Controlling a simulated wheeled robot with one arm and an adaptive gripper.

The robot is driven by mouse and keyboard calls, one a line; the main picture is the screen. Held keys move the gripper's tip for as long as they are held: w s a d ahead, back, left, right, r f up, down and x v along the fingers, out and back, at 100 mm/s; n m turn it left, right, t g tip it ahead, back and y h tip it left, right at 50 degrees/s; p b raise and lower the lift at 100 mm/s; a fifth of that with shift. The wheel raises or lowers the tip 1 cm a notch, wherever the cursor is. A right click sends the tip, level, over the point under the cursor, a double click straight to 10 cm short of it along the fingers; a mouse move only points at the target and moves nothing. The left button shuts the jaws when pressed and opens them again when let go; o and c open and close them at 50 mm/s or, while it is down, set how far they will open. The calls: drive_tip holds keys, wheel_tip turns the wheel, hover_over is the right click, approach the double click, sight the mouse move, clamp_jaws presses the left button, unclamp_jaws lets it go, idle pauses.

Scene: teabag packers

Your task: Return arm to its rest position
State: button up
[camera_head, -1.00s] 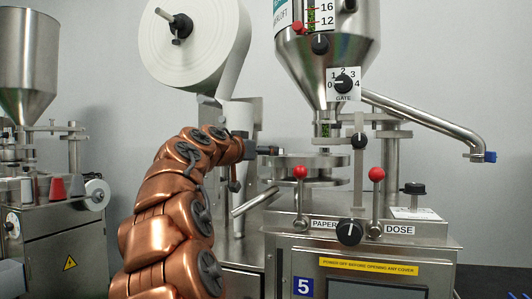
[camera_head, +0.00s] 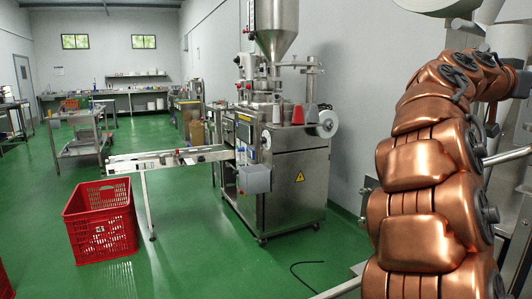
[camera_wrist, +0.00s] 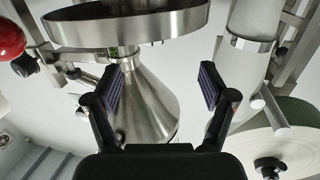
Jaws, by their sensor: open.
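My gripper (camera_wrist: 163,88) is open and empty in the wrist view, its two dark ribbed pads spread apart. Behind and between the pads is a steel cone (camera_wrist: 145,95) of the packing machine, with a round steel disc (camera_wrist: 125,25) above it in the picture. I cannot tell how far the pads are from the steel. In the head view my copper arm rises on the right, bent toward the machine at the right edge, and its gripper end is not clearly seen.
Another steel packing machine (camera_head: 285,160) stands mid-room with a conveyor (camera_head: 165,160). A red crate (camera_head: 100,222) is on the green floor. A red knob (camera_wrist: 10,40) and a paper roll (camera_wrist: 275,150) are near my gripper.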

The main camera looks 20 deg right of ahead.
drive_tip(key=w+a+f+n+t+y+p, duration=0.2)
drive_tip(key=a+f+n+y+p, duration=0.45)
drive_tip(key=a, duration=0.75)
drive_tip(key=w+a+f+n+t+y+p, duration=0.2)
drive_tip(key=a+f+n+y+p, duration=0.15)
drive_tip(key=a+f+p, duration=0.85)
drive_tip(key=s+a+f+n+g+y+p, duration=0.1)
drive_tip(key=s+a+n+y+p, duration=0.1)
drive_tip(key=s+a, duration=0.3)
drive_tip(key=s+a+f+n+g+y+p, duration=0.1)
drive_tip(key=s+a+f+n+y+p, duration=0.1)
drive_tip(key=a, duration=1.1)
drive_tip(key=s+a+f+n+g+y+p, duration=0.2)
drive_tip(key=s+a+n+y+p, duration=0.1)
drive_tip(key=s+a, duration=0.6)
drive_tip(key=shift+a+f+n+p, duration=0.2)
drive_tip(key=shift+a+n+p, duration=0.3)
drive_tip(key=shift+n, duration=0.6)
